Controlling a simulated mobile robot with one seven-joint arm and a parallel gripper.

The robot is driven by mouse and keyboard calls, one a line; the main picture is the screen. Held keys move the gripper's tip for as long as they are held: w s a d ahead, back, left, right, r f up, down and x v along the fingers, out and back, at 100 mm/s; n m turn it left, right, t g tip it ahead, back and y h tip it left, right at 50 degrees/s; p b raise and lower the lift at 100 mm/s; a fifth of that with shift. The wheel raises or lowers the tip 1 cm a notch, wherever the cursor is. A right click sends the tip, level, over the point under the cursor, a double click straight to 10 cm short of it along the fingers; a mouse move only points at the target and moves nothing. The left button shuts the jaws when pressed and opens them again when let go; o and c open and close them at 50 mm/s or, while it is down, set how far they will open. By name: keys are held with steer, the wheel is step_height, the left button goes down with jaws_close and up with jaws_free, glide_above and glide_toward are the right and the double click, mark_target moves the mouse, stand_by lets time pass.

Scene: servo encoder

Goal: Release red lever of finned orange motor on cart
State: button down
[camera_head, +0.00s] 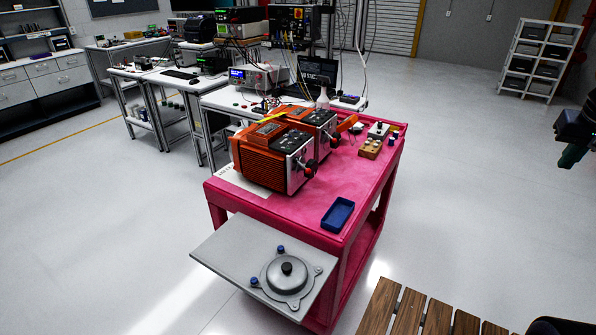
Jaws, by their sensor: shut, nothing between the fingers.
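A finned orange motor (262,168) lies on the near left part of the pink cart top (290,206). Its ribbed side faces me and its pale metal end plate (297,172) faces right. A small red part (310,171), which looks like the red lever, sits with dark fittings on that end; its exact position is too small to tell. A second orange motor (318,117) stands close behind, with a similar red part (335,141) on its right end.
A blue tray (337,215) sits near the cart's front right corner. A grey shelf (225,257) with a round flanged cover (287,275) juts out in front. A wooden slatted surface (408,310) is at bottom right. Workbenches stand behind; open floor (480,190) lies right.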

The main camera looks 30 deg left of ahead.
steer(key=w+a+n+h, duration=0.1)
steer(key=w+a, duration=0.4)
steer(key=a, duration=0.3)
steer(key=w+a, duration=0.4)
steer(key=a, duration=0.4)
steer(key=w+a+f+n+h, duration=0.1)
steer(key=a+f, duration=0.1)
steer(key=a, duration=0.8)
steer(key=w+a+f, duration=0.1)
steer(key=a+f, duration=0.1)
steer(key=a, duration=0.7)
steer(key=n+t, duration=0.2)
steer(key=t, duration=0.2)
glide_toward(304, 168)
steer(key=shift+s+a+r, duration=0.1)
steer(key=shift+s+a, duration=0.15)
steer(key=shift+s, duration=0.3)
steer(key=shift+s+a+r, duration=0.1)
steer(key=shift+s+a, duration=0.2)
steer(key=shift+s, duration=0.3)
steer(key=x, duration=1)
